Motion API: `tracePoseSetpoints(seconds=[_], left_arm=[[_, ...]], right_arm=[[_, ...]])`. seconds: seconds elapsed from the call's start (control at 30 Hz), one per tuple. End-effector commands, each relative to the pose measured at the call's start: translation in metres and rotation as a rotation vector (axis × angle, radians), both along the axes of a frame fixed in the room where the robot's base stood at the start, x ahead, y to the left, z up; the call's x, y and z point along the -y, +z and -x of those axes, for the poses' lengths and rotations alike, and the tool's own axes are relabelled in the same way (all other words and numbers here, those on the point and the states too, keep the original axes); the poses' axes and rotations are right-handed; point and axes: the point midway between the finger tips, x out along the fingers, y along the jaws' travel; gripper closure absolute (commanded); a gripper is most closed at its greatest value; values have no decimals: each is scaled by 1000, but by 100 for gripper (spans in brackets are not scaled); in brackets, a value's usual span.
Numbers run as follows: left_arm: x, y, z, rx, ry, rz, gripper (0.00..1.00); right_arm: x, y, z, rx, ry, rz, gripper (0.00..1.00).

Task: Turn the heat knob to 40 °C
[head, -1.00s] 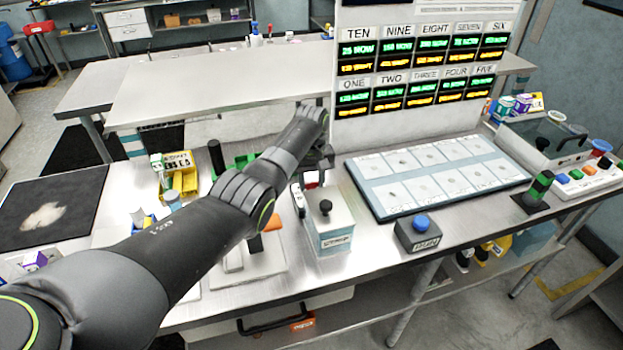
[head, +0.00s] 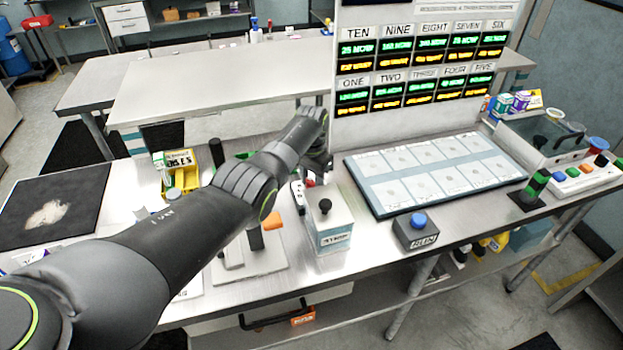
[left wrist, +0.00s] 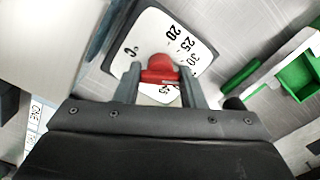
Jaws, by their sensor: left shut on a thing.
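The heat knob is a red knob (left wrist: 160,72) on a white dial plate (left wrist: 150,37) in the left wrist view. The plate carries black numbers, with 20, 25 and 30 readable and °C on its left part. The lower part of the scale is mostly hidden by the knob and my gripper. My left gripper (left wrist: 160,88) is shut on the knob, one finger on each side. Which number the knob points to I cannot tell. In the head view my left gripper (head: 318,163) is behind the white box with a black knob. My right gripper is not in view.
A white box with a black knob (head: 333,218) stands just in front of the gripper. A RUN button box (head: 416,231) and a tray of labelled pads (head: 378,202) lie to the right. Green bins (left wrist: 300,75) are close by in the left wrist view.

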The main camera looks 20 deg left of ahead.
Motion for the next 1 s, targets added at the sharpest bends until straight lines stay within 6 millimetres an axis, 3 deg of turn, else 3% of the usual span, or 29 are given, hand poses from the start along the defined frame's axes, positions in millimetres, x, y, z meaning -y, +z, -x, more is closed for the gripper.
tracePoseSetpoints(seconds=[0.6, 1.0], left_arm=[[1, 3, -2, 8, -559, -1, 86], [1, 3, -2, 9, -765, -1, 86]], right_arm=[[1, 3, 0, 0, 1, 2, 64], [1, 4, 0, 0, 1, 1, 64]])
